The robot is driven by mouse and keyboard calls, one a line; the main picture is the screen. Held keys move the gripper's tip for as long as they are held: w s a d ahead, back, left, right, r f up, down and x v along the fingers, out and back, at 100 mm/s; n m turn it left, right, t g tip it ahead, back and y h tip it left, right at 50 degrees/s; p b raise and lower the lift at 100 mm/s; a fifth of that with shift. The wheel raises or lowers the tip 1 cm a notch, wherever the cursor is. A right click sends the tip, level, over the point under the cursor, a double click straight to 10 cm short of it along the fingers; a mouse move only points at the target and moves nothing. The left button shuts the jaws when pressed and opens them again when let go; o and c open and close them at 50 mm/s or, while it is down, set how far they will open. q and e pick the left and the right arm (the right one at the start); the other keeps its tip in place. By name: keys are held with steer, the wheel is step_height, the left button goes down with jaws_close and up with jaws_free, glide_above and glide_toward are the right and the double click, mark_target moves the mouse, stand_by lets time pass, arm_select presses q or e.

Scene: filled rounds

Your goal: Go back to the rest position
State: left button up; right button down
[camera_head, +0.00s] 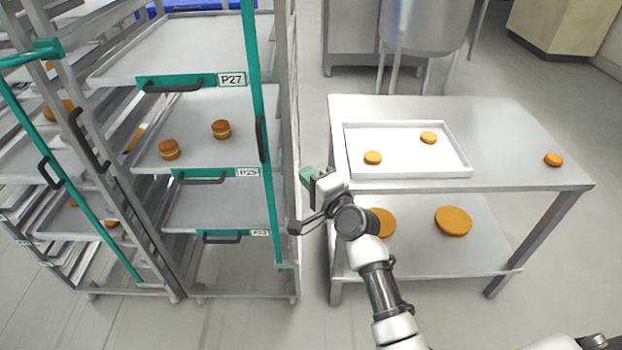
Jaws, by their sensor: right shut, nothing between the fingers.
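My right gripper (316,197) is in the middle of the head view, at the end of my white and grey arm that comes up from the lower right. It is shut and empty, in front of the gap between the rack and the steel table. It appears apart from both. My left gripper is not in view.
A rack (294,170) with green uprights stands at left; its tray labelled P27 (180,55) is bare, and two filled rounds (221,129) sit on the tray below. The steel table (520,135) at right holds a white tray (400,160) with two rounds and one loose round (553,160).

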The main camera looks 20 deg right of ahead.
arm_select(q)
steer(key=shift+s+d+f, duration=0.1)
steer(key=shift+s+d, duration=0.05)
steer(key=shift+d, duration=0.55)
arm_select(e)
steer(key=shift+s, duration=0.25)
